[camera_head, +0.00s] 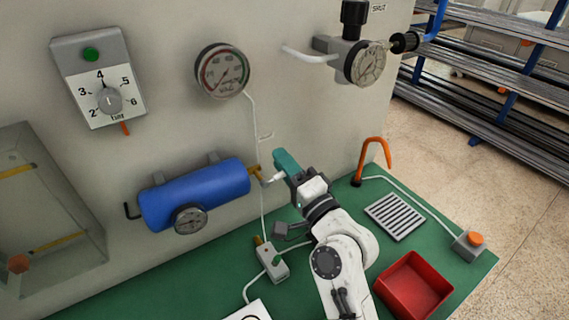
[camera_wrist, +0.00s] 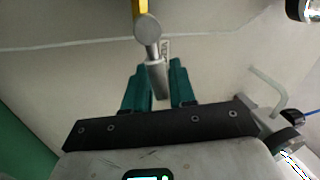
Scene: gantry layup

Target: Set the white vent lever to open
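The white vent lever (camera_head: 274,178) sits at the end of a brass fitting (camera_head: 255,171) on the right end of the blue cylinder (camera_head: 195,192). In the wrist view the lever (camera_wrist: 154,62) looks pale grey, with a round hub under the yellow brass stem (camera_wrist: 139,8). A small label (camera_wrist: 166,48) is on the panel behind it. My gripper (camera_head: 284,168) is at the lever. In the wrist view its two teal fingers (camera_wrist: 159,78) stand apart, with the lever's free end between them. Whether they press on the lever I cannot tell.
A pressure gauge (camera_head: 223,70) and a dial box (camera_head: 98,80) are on the panel above. On the green bench (camera_head: 190,290) are a small grey box (camera_head: 272,262), an orange hook (camera_head: 373,158), a grille (camera_head: 396,216) and a red tray (camera_head: 413,286).

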